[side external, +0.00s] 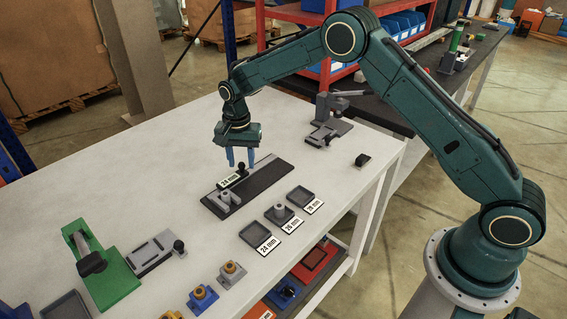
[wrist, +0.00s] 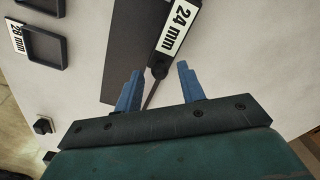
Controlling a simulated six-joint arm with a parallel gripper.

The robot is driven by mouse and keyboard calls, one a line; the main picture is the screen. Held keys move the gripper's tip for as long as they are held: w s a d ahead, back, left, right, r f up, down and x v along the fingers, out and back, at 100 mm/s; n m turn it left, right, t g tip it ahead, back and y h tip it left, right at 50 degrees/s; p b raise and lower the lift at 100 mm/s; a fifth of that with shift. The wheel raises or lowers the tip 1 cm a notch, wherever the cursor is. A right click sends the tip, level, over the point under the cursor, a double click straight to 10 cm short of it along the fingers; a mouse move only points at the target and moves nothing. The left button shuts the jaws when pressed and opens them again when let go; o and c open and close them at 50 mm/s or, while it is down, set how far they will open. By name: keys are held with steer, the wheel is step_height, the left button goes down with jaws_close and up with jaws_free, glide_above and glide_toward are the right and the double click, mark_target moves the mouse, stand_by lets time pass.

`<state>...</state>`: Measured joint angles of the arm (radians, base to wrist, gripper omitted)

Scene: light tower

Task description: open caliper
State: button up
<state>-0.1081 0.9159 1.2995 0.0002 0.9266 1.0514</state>
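The caliper appears to be the long dark plate (side external: 268,181) on the white table, with a grey part (side external: 226,198) at its near left end. A slider-like piece labelled 24 mm (side external: 230,181) lies on it and also shows in the wrist view (wrist: 178,32). A small black knob (wrist: 159,71) stands at the end of the label. My gripper (side external: 241,165) is above the plate, pointing down. Its blue fingers are apart in the wrist view (wrist: 158,68), with the knob between their tips. No contact with the knob is visible.
A grey fixture (side external: 326,131) is behind. A green stand (side external: 108,283) and grey fixture (side external: 152,252) are at left. Blue and yellow pieces (side external: 203,298) line the front edge.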

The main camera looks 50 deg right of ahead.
jaws_close()
steer(key=shift+d, duration=1.5)
jaws_free()
steer(key=shift+r, duration=0.2)
